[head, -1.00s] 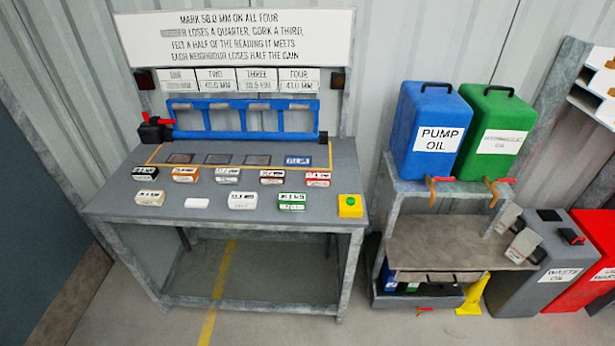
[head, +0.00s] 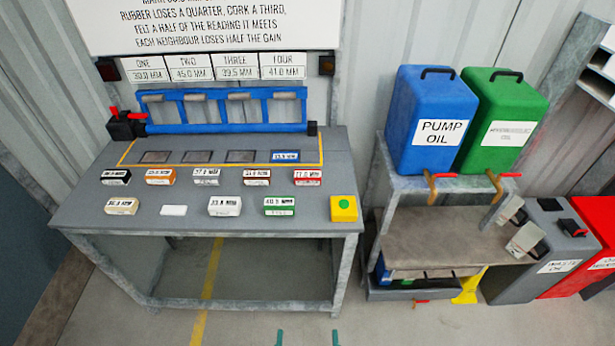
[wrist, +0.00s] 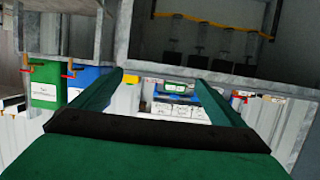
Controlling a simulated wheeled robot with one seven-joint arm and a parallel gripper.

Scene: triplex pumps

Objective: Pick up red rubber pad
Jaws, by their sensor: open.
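The red pad (head: 308,177) is a small block with a white label on top and red sides. It lies flat on the grey bench at the right end of the back row of loose pads. My gripper (head: 307,338) shows only its two green fingertips at the bottom edge of the head view, well in front of the bench and apart from the pad. It is open and empty. In the wrist view my gripper (wrist: 154,82) has its green fingers spread, with the scene upside down. I cannot pick out the red pad there.
Other pads stand close by: dark red (head: 257,177), green (head: 279,206), and a blue one (head: 285,157) in the yellow-outlined row. A yellow button box (head: 343,208) is at the bench's right corner. A blue rack (head: 222,110) stands behind. Oil tanks (head: 430,120) stand right.

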